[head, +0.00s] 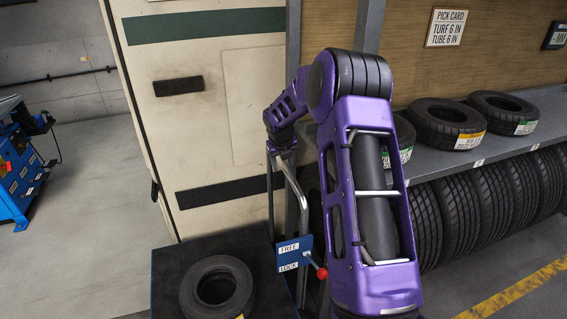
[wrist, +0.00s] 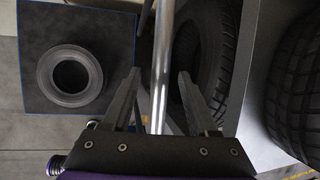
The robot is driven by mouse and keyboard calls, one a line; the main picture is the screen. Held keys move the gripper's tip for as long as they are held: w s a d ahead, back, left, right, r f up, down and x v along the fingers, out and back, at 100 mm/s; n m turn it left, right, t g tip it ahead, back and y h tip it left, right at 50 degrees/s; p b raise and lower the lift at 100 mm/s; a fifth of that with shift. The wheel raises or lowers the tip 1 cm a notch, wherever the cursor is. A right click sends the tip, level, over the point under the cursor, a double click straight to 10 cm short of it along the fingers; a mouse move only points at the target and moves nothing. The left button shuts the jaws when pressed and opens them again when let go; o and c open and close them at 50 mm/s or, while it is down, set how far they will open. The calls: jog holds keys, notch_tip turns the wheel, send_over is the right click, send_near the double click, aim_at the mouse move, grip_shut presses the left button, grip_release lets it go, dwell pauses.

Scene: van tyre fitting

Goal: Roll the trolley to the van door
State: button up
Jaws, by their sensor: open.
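The trolley has a dark deck (head: 170,265) with blue edges, also in the wrist view (wrist: 110,28). One small tyre (head: 217,288) lies flat on it. The trolley's grey metal handle (head: 292,180) rises at the deck's right side. A blue plate on it reads FREE above LOCK, and a lever with a red knob (head: 322,273) slants down to the right, about level with LOCK. My gripper (wrist: 158,74) is open, with the upright handle bar (wrist: 161,60) between its fingers. In the head view my arm partly hides the handle.
A rack (head: 460,165) with tyres lying on its shelf and several upright below stands close on the right. A tyre (wrist: 203,60) is close beside my right finger in the wrist view. A blue machine (head: 15,165) stands far left. The floor (head: 80,235) left of the trolley is clear.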

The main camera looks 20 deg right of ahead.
jog(key=shift+c, duration=0.2)
grip_shut()
dwell(1.1)
